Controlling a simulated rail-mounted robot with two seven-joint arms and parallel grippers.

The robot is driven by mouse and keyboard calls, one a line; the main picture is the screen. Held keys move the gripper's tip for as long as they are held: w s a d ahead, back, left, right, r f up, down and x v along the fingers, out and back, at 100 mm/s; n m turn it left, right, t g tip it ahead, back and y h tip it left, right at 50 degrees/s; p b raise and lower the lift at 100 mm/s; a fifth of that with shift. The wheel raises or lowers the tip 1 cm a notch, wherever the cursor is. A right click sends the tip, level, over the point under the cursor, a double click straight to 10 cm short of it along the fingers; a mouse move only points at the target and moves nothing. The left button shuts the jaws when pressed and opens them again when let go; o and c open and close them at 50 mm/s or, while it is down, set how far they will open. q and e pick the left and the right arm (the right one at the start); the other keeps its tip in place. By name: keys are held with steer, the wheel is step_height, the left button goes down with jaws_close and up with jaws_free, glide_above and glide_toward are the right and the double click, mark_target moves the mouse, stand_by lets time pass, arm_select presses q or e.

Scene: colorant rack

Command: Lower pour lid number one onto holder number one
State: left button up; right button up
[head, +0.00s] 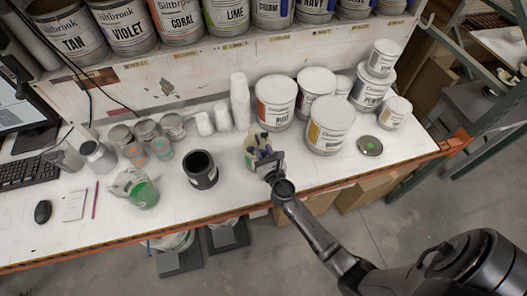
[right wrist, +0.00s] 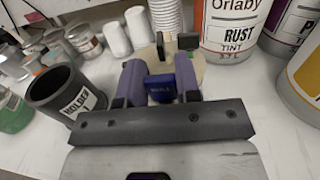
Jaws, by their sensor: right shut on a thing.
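The holder (head: 201,172) is a dark, open-topped cylinder standing upright on the bench, left of my right gripper. My right gripper (head: 262,158) is shut on the pour lid. In the right wrist view its fingers (right wrist: 159,84) flank a blue tab (right wrist: 159,88) with small white lettering. The lid's round cream body (right wrist: 207,72) and dark upper parts show beyond the fingers. The lid is apart from the holder, to its right. My left gripper is out of view.
White stacked cups (head: 240,100) and a RUST paint can (head: 275,103) stand behind the gripper. A larger can (head: 330,125) is to the right. A green-stained cup (head: 143,193) stands left of the holder. Bare bench lies in front of the holder.

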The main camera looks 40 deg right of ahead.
steer(key=shift+r, duration=0.3)
steer(key=shift+d+r, duration=0.1)
steer(key=shift+d, duration=0.1)
steer(key=shift+d+r, duration=0.1)
steer(key=shift+r, duration=0.1)
steer(key=r, duration=0.2)
steer(key=a+r+n+y, duration=0.1)
steer(key=shift+w+r+y, duration=0.2)
steer(key=shift+r+y, duration=0.1)
steer(key=shift+r, duration=0.05)
steer(key=shift+s+a+r, duration=0.1)
steer(key=shift+r, duration=0.45)
steer(key=shift+f+m+h+p, duration=0.2)
steer(key=shift+m+h+p, duration=0.1)
steer(key=shift+m+h, duration=0.25)
steer(key=shift+s+d+h, duration=0.1)
steer(key=shift+d+h, duration=0.15)
steer(key=shift+r, duration=0.15)
